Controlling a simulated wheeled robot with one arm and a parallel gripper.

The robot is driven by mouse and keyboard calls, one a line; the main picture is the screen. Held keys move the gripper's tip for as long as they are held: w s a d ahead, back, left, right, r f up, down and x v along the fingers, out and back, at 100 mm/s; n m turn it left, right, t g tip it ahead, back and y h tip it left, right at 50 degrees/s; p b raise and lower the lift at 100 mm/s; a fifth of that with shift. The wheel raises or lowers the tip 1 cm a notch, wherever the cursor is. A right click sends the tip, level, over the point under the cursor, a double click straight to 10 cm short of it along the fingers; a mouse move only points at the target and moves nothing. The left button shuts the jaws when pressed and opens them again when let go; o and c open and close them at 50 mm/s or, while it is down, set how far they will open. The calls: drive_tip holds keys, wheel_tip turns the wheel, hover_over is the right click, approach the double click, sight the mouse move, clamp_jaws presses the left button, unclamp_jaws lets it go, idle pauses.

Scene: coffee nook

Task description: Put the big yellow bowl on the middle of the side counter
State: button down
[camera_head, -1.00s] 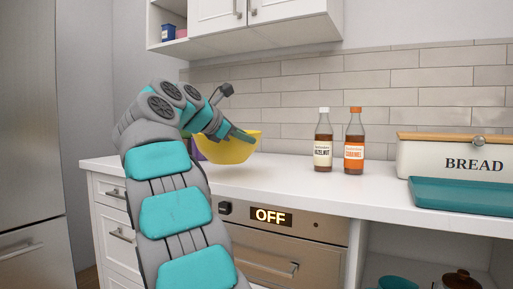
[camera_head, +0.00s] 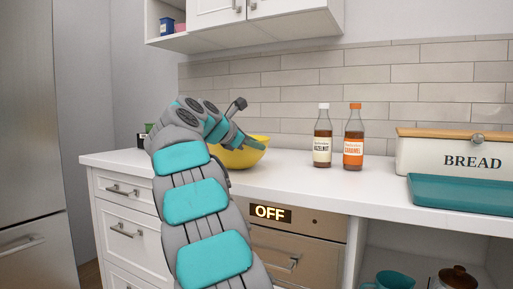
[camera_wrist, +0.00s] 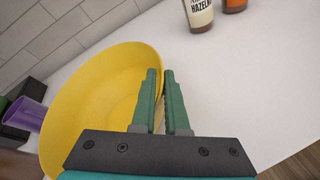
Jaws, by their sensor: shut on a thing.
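The big yellow bowl (camera_head: 240,154) is over the left part of the white counter (camera_head: 310,188), partly hidden behind my arm. It looks slightly tilted, and I cannot tell whether its base touches the counter. My gripper (camera_head: 250,143) is at the bowl's near rim. In the wrist view the bowl (camera_wrist: 95,95) fills the left side, and the green fingers of my gripper (camera_wrist: 160,88) pinch its rim, one finger inside and one outside.
A hazelnut bottle (camera_head: 322,137) and a caramel bottle (camera_head: 353,138) stand to the right, before the tiled wall. Further right are the bread box (camera_head: 450,155) and a teal tray (camera_head: 462,194). A purple cup (camera_wrist: 30,113) is beside the bowl. Counter between bowl and bottles is clear.

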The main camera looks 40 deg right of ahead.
drive_tip(key=shift+f, duration=0.4)
drive_tip(key=c, duration=0.9)
unclamp_jaws()
drive_tip(key=shift+c, duration=0.2)
drive_tip(key=shift+r, duration=0.2)
drive_tip(key=b+v, duration=0.1)
drive_tip(key=v, duration=1.1)
